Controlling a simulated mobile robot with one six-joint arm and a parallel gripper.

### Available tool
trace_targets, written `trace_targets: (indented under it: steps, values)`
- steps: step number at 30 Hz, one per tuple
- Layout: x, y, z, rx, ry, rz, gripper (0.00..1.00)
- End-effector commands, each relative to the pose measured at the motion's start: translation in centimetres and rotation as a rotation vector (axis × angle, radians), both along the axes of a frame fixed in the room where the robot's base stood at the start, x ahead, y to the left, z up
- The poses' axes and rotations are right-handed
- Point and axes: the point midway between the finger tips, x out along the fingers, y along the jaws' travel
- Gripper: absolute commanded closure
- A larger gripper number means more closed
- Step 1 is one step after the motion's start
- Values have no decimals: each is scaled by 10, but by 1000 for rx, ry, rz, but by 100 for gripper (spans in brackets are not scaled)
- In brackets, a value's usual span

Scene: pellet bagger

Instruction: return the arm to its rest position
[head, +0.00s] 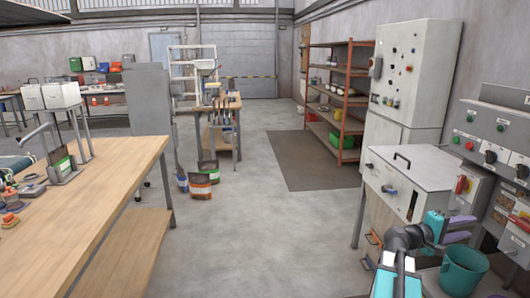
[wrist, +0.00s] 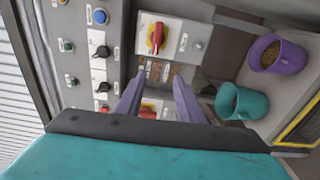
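My arm (head: 398,262) reaches in from the bottom right of the head view, in front of the grey machine. My gripper (head: 470,228) is at its end, teal with two purple fingers pointing right towards the machine's control panel. In the wrist view my gripper (wrist: 159,76) shows its two fingers apart, with nothing held between them. Beyond them are the panel's knobs and a red-and-yellow rotary switch (wrist: 156,37). I cannot tell the exact gap between the fingertips and the panel.
A teal bucket (head: 463,272) stands below my gripper; a purple bucket (wrist: 279,54) is beside it in the wrist view. A white cabinet (head: 407,174) stands left of the panel. A wooden bench (head: 95,190) is at left. The floor (head: 260,235) between is clear.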

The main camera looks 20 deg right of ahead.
Motion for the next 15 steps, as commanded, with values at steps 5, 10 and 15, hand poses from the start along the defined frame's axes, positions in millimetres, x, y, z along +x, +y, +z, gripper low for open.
trace_targets:
  steps: [5,10,15]
  values:
    - [55,33,-44,43,44,89,66]
    - [102,74,-98,104,86,175,66]
    - [138,119,-159,192,110,248,66]
